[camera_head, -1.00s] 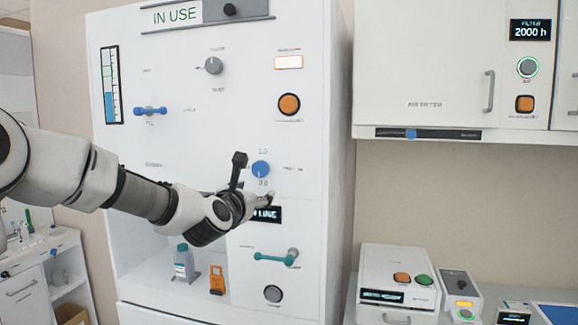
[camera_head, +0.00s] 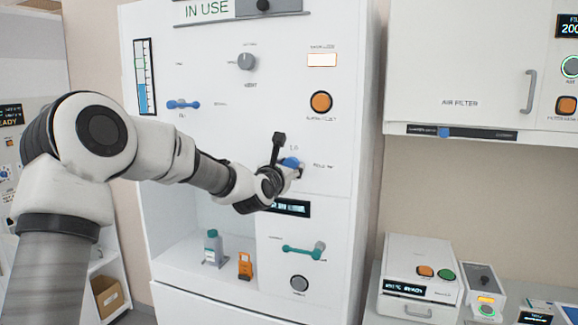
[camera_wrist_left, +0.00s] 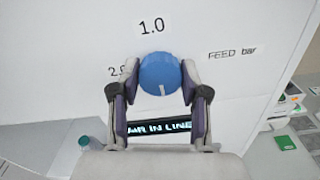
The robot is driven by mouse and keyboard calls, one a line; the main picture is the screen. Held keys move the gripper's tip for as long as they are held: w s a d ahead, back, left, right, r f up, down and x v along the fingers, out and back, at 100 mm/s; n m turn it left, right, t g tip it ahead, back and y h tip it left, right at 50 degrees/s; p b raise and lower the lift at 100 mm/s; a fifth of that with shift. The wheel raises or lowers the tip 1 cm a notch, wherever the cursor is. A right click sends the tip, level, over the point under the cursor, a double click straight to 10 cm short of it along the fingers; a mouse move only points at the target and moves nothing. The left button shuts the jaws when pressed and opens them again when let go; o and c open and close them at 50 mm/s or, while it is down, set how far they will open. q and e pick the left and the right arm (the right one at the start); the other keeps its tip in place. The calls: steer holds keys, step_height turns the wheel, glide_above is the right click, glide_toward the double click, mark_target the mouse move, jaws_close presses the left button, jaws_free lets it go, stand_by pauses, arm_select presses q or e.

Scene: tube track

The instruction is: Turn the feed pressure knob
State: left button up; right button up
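The feed pressure knob is a round blue dial (camera_wrist_left: 160,73) with a white mark at its lower edge, on the white cabinet front. In the head view the knob (camera_head: 290,162) is partly covered by my left gripper (camera_head: 298,172). In the left wrist view my left gripper's fingers (camera_wrist_left: 161,80) stand on either side of the knob, very close to its rim. I cannot tell whether they press on it. Labels "1.0" (camera_wrist_left: 151,27) above, "2.0" at left and "FEED bar" (camera_wrist_left: 232,54) at right surround it. My right gripper is not in view.
A lit display (camera_head: 290,207) sits just below the knob, and a teal lever (camera_head: 303,250) is lower down. An orange button (camera_head: 321,102) and a grey knob (camera_head: 247,61) are above. A bottle (camera_head: 213,248) and orange item (camera_head: 245,266) stand in the open bay.

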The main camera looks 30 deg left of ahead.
arm_select(q)
steer(key=shift+c, duration=1.3)
